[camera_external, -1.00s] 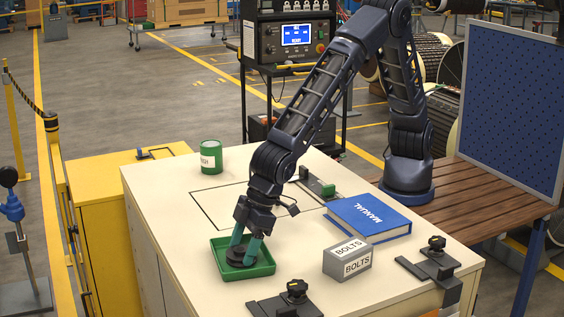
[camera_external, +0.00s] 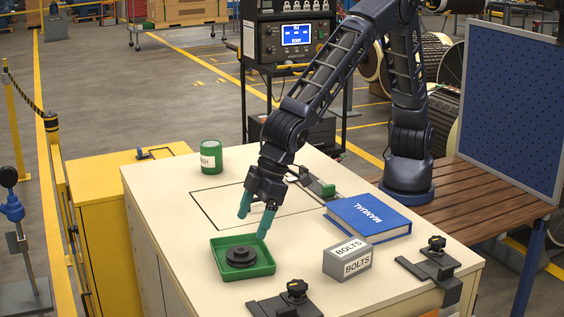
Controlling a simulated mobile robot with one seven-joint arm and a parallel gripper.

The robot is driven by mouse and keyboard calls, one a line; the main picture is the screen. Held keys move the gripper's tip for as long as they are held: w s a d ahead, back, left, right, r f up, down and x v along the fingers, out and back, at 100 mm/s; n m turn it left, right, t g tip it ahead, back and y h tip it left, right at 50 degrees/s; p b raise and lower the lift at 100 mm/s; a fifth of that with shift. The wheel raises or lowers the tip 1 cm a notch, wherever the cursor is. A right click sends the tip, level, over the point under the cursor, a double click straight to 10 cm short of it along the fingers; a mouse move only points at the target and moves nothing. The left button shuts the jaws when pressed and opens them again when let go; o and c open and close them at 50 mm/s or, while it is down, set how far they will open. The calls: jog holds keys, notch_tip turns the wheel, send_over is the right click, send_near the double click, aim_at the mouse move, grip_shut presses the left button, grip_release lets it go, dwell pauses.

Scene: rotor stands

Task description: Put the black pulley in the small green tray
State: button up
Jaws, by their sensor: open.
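The black pulley (camera_external: 241,256) lies flat inside the small green tray (camera_external: 266,268), on its floor. My gripper (camera_external: 253,228) has green fingers that are spread apart and empty. It hangs above the back edge of the tray, clear of the pulley. Nothing hides the pulley, and most of the tray is visible.
A grey BOLTS box (camera_external: 347,260) and a blue manual (camera_external: 368,218) lie right of the tray. Black clamps stand at the front (camera_external: 291,297) and right (camera_external: 435,262) of the cream table top (camera_external: 180,215). A green can (camera_external: 211,156) stands at the back left.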

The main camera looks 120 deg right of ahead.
jog(key=s+d+r, duration=1.7)
jog(key=s+d, duration=0.2)
jog(key=d, duration=0.1)
jog(key=s+d, duration=0.5)
jog(key=s, duration=0.8)
jog(key=s+d, duration=0.5)
jog(key=s, duration=0.8)
jog(key=shift+s+f, duration=0.35)
jog(key=shift+f, duration=0.05)
